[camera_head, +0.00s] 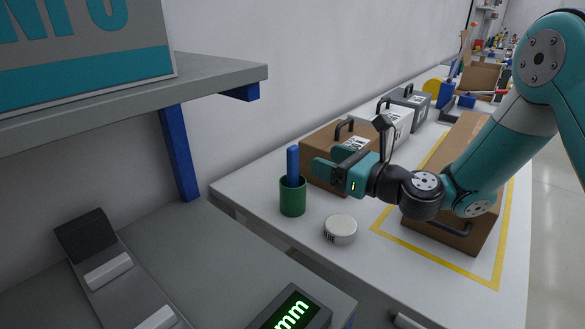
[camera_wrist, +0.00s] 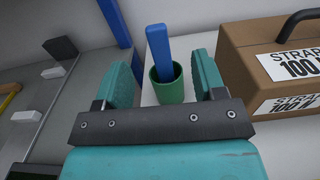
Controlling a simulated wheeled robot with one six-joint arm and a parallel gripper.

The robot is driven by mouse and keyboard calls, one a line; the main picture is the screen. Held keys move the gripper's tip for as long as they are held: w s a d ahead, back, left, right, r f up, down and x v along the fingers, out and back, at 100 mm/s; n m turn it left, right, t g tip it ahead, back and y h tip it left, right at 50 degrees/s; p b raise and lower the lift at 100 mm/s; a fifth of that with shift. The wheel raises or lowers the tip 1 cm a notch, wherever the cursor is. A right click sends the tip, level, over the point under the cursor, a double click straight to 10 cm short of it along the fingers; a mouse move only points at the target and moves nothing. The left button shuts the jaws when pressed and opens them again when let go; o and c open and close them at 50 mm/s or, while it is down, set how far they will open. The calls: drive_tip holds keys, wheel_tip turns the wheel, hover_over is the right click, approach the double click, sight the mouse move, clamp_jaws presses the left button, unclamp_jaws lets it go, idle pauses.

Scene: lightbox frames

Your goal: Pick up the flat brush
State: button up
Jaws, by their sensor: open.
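The flat brush shows as a flat blue handle (camera_head: 293,166) standing upright in a green cup (camera_head: 292,199) near the left end of the white table. In the wrist view the blue handle (camera_wrist: 160,50) leans slightly and rises from the green cup (camera_wrist: 168,90); its lower end is hidden inside the cup. My gripper (camera_head: 325,171) is at the right of the cup, apart from the handle. In the wrist view my gripper (camera_wrist: 160,77) is open and empty, with the handle and cup showing beyond and between its two teal fingers.
A brown strap box (camera_head: 337,150) stands close behind my gripper, and another brown box (camera_head: 450,235) lies under my arm. A round white tin (camera_head: 340,230) sits right of the cup. A grey shelf (camera_head: 120,105) with a blue bracket (camera_head: 180,155) is at the left.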

sight(296, 151)
drive_tip(key=p+x, duration=0.1)
drive_tip(key=x, duration=0.5)
drive_tip(key=shift+a, duration=0.15)
drive_tip(key=p+x, duration=0.2)
drive_tip(key=x, duration=0.2)
drive_tip(key=shift+a, duration=0.35)
drive_tip(key=shift+w+a+f, duration=0.15)
drive_tip(key=shift+w+a, duration=0.05)
drive_tip(key=shift+c, duration=0.5)
drive_tip(key=c, duration=0.9)
